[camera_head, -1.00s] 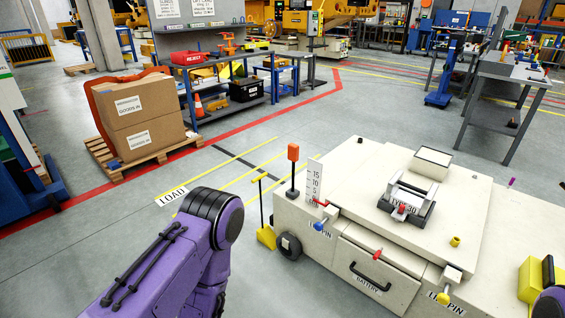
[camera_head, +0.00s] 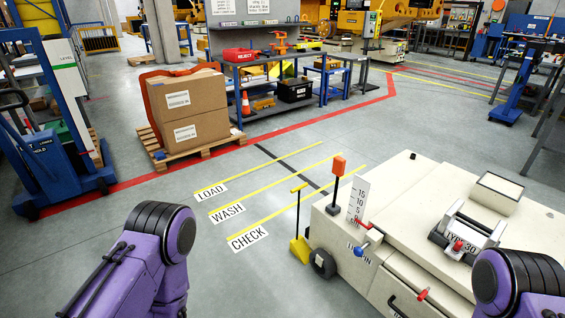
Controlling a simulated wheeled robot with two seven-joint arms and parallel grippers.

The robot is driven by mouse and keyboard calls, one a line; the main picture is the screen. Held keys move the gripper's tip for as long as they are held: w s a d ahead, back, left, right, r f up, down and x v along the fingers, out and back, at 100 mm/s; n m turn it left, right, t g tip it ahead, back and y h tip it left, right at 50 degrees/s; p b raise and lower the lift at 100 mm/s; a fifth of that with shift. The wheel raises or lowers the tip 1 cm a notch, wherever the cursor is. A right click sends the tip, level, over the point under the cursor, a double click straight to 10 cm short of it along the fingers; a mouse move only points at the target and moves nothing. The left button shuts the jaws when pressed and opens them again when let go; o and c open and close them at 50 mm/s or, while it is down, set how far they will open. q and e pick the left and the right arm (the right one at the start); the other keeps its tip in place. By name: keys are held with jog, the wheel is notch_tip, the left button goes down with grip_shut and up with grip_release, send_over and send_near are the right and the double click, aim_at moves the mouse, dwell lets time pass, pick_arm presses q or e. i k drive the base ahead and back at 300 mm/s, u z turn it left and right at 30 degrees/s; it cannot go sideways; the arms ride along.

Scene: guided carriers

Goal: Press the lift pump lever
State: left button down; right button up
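A pale carrier (camera_head: 431,195) stands at the lower right, cut off by the frame's right edge. My purple left arm shows at the lower left and my purple right arm at the lower right, in front of the carrier. Both grippers are out of view.
A yellow wedge with a tall handle (camera_head: 300,250) stands by the carrier's wheel (camera_head: 322,263). Boxes (camera_head: 187,107) sit on a pallet (camera_head: 190,150). A blue lifting machine (camera_head: 50,165) stands at left. Floor marked LOAD, WASH, CHECK is clear left of the carrier.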

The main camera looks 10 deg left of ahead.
aim_at(338, 167)
jog(key=u, duration=0.25)
jog(key=i, duration=1.3)
jog(key=z, duration=0.95)
